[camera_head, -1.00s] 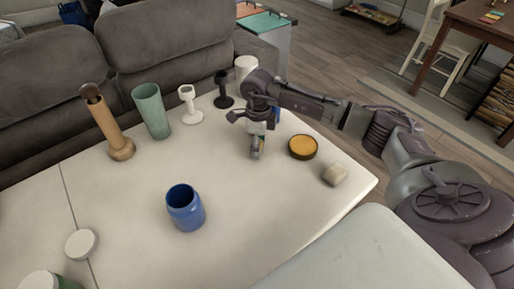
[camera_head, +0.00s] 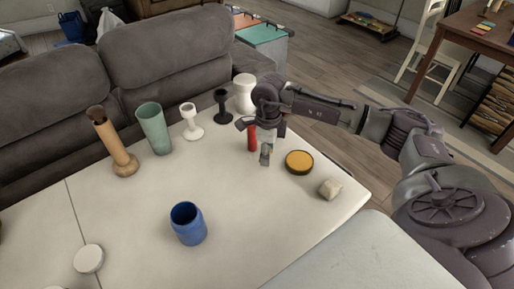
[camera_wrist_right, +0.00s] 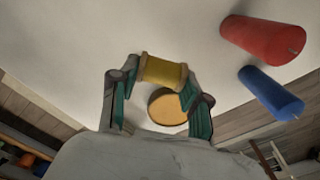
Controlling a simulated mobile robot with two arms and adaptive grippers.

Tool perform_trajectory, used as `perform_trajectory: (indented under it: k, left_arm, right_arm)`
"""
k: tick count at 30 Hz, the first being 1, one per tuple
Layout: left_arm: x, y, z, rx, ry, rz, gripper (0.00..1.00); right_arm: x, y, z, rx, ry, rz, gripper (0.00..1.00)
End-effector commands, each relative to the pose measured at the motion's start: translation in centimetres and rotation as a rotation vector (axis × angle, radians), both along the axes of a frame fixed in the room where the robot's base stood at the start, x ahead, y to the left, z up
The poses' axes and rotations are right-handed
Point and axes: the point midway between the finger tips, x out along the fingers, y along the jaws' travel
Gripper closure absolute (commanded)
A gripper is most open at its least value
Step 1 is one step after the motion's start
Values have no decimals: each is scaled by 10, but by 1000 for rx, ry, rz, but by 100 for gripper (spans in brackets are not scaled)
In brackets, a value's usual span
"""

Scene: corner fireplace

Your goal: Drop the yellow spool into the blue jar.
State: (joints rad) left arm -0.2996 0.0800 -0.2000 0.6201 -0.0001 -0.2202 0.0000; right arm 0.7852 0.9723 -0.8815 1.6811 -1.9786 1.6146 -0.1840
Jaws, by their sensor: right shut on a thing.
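The yellow spool (camera_wrist_right: 163,72) is between the fingertips of my right gripper (camera_wrist_right: 157,88) in the right wrist view, and the gripper is shut on it. In the head view my right gripper (camera_head: 266,146) is over the far right part of the table; the spool is mostly hidden there by the fingers. The blue jar (camera_head: 189,227) stands upright and open-topped nearer the front, left of and apart from the gripper. My left gripper is not in view.
A red cylinder (camera_head: 252,138) stands beside the gripper; a blue cylinder (camera_wrist_right: 270,92) shows in the wrist view. A yellow-topped disc (camera_head: 299,161) and a beige block (camera_head: 329,190) lie to the right. Tall vessels stand behind. The table (camera_head: 228,190) between gripper and jar is clear.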

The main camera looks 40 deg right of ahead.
Motion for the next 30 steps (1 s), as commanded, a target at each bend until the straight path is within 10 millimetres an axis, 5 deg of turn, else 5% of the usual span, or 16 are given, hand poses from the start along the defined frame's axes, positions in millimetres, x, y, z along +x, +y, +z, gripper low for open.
perform_trajectory:
  k: [3,12,26,30]
  left_arm:
    - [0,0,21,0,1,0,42]
    - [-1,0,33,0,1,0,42]
    - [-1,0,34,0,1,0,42]
    - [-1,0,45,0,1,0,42]
  right_arm:
    - [-28,-12,23,-4,2,0,71]
    - [-69,-27,45,-1,-1,0,71]
    - [-75,-28,49,1,-1,0,71]
    - [-71,-15,55,9,3,-1,71]
